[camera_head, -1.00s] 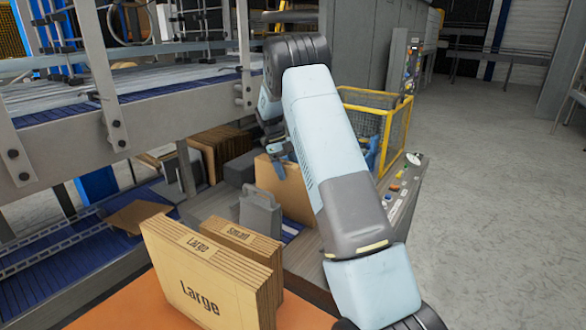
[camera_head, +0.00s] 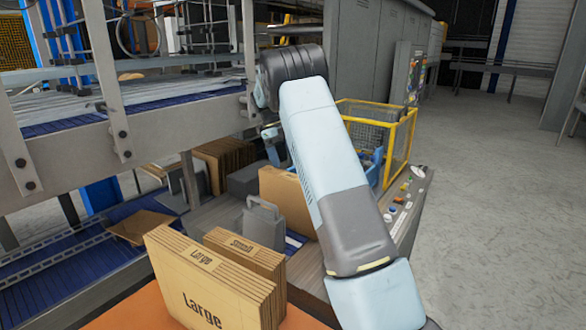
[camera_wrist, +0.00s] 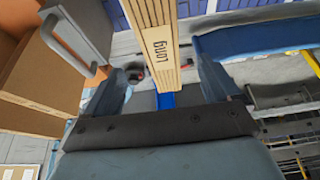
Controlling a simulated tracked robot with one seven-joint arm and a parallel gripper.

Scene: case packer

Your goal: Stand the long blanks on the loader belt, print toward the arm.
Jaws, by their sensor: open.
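In the wrist view a bundle of cardboard blanks marked "Long" (camera_wrist: 160,45) shows edge-on between the two fingers of my open gripper (camera_wrist: 165,85). A gap shows on both sides, so I see no grip on it. In the head view an upright tan bundle (camera_head: 287,203), probably the same one, stands behind a grey bracket (camera_head: 262,222); its print does not show. My gripper (camera_head: 272,143) is mostly hidden behind my arm, above and beyond that bundle. A blue slatted belt (camera_head: 60,282) runs at lower left; I cannot tell whether it is the loader belt.
Bundles marked "Large" (camera_head: 195,285) and "Small" (camera_head: 240,247) stand on an orange surface (camera_head: 135,312) in front. Several brown blanks (camera_head: 225,160) stand farther back. A grey frame with rails (camera_head: 90,145) overhangs the left.

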